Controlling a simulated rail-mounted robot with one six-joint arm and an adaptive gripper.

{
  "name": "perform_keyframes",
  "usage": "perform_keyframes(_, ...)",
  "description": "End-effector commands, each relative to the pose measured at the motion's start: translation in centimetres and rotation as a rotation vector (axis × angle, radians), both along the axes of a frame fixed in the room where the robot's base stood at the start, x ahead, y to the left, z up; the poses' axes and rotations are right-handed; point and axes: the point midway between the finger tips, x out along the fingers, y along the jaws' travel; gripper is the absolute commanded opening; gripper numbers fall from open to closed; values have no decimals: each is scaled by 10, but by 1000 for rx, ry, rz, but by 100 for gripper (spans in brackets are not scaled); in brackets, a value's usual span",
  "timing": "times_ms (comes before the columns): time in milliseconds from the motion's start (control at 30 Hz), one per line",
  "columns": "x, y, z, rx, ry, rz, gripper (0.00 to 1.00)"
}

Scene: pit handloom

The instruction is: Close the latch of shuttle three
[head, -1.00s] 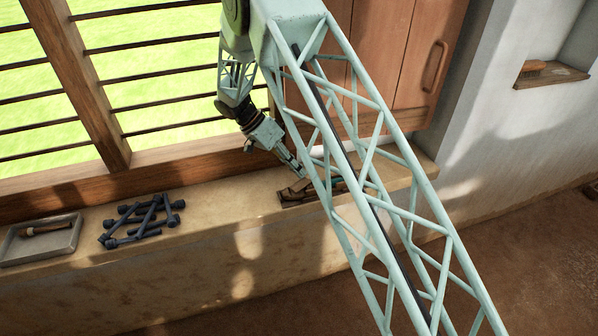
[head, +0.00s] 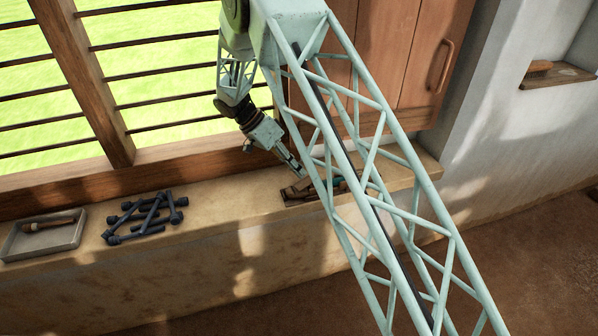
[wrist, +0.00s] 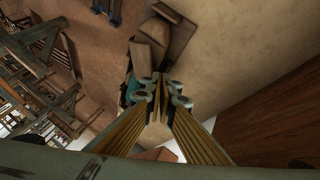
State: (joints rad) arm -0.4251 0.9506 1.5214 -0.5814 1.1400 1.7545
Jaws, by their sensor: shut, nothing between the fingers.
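A cluster of brown wooden pieces (head: 298,191) lies on the ledge, partly hidden behind my arm's lattice. It looks like the shuttle holder, but I cannot tell which shuttle is number three. My gripper (head: 300,174) is shut and empty, pointing down at these pieces. In the wrist view the wooden pieces (wrist: 152,50) lie just beyond the closed fingertips (wrist: 160,88), with a flat brown board beside them. I cannot tell if the fingertips touch anything. A bit of teal shows left of the fingers. The latch itself cannot be made out.
On the ledge (head: 222,205) to the left lie several dark bobbins (head: 147,215) and a grey tray (head: 45,238) with a wooden-handled tool (head: 48,224). A barred window stands behind. A wooden cabinet (head: 418,60) stands behind on the right. The ledge between bobbins and gripper is clear.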

Motion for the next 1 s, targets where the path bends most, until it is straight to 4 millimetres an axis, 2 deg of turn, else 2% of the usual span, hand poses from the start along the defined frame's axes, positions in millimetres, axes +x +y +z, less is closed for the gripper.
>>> perform_keyframes(333, 10, 5, -1, 1, -1, 0, 0)
perform_keyframes(633, 34, 17, 0, 0, -1, -4, 0)
perform_keyframes(1000, 41, 51, 47, 0, -1, -3, 0)
